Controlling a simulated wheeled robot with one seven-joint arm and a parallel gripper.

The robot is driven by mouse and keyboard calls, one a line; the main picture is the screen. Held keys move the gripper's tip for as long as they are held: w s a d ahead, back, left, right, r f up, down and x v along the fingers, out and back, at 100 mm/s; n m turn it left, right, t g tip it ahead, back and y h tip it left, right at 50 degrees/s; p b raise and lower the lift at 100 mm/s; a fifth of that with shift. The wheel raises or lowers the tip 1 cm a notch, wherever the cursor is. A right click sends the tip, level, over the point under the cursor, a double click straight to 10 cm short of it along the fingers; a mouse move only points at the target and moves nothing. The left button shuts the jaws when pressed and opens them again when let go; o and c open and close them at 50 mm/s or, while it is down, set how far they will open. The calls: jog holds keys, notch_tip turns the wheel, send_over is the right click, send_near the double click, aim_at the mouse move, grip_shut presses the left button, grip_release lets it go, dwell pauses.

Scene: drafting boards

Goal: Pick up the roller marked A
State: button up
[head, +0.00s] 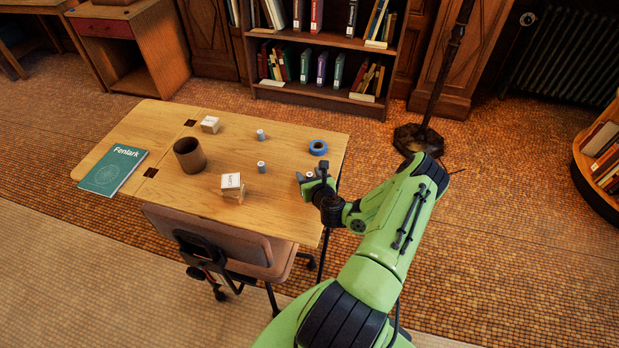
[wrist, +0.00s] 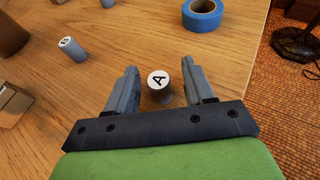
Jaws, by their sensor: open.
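The roller marked A (wrist: 158,82) shows in the wrist view as a small grey cylinder with a black A on its white top. It stands upright between the fingers of my gripper (wrist: 157,88), which are open with gaps on both sides of it. In the head view my gripper (head: 313,178) is over the table's right part, and the white top of a roller (head: 309,175) shows between its fingers. Another grey roller (wrist: 71,48) with a different letter, hard to read, stands to the left in the wrist view.
The wooden table (head: 130,135) also holds a blue tape roll (head: 318,147), another roller (head: 260,134), a brown cup (head: 189,155), a labelled block (head: 231,184), a small white box (head: 210,124) and a green book (head: 113,172). A chair (head: 210,230) stands at the near edge.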

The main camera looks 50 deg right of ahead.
jog(key=shift+c, duration=0.3)
grip_shut()
